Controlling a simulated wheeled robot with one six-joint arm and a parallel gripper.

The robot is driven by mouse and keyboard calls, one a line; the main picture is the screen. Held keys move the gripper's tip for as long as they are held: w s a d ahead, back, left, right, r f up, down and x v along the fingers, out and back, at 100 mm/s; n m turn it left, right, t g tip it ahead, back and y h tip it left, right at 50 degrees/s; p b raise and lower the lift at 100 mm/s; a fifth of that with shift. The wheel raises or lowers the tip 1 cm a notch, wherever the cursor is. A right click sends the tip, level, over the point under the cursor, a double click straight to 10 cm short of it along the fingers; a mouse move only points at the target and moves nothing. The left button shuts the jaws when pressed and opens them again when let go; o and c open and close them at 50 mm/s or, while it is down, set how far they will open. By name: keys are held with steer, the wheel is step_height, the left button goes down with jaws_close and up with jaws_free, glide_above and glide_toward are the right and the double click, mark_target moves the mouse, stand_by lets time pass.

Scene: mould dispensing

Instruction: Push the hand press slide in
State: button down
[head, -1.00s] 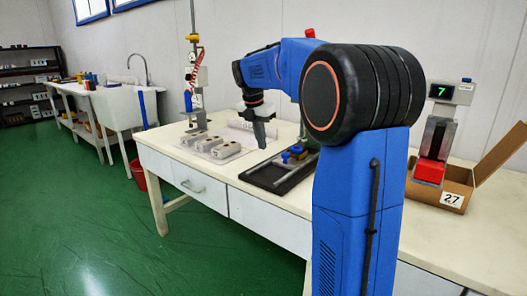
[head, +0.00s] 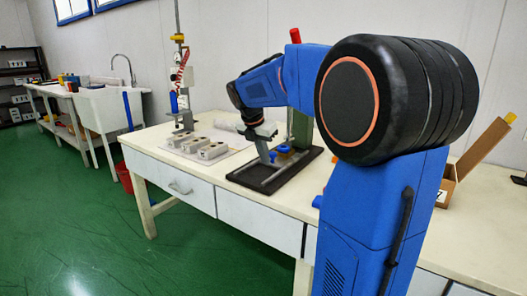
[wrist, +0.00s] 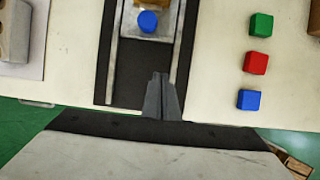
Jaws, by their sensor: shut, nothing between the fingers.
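The hand press stands on a black base (head: 245,176) on the table, with a green column (head: 301,128) and a red-topped lever (head: 295,35) behind my arm. In the wrist view its slide shows as a blue round knob (wrist: 148,21) between two pale rails (wrist: 112,55), with a tan part (wrist: 146,4) behind it at the top edge. My gripper (wrist: 161,76) is shut and empty, over the front of the base. Its tips are apart from the knob in the picture, on its near side and slightly right. My arm hides part of the press in the head view.
Grey moulds (head: 213,151) lie on a pale sheet left of the press. In the wrist view, a green cube (wrist: 261,25), a red cube (wrist: 256,63) and a blue cube (wrist: 249,100) lie to the right. A cardboard box (head: 447,185) stands at the far right.

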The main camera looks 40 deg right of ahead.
mark_target(281, 164)
steer(key=x, duration=0.4)
steer(key=shift+d+f, duration=0.15)
steer(key=shift+f, duration=0.25)
steer(key=d, duration=0.1)
steer(key=w+d, duration=0.1)
steer(key=shift+d+f, duration=0.3)
steer(key=shift+d, duration=0.1)
steer(key=shift+w+d, duration=0.25)
steer(key=shift+d, duration=0.3)
steer(key=d, duration=0.2)
steer(key=w+d, duration=0.1)
steer(key=d, duration=0.1)
steer(key=shift+w, duration=0.2)
steer(key=shift+w+d+r, duration=0.15)
steer(key=shift+d, duration=0.1)
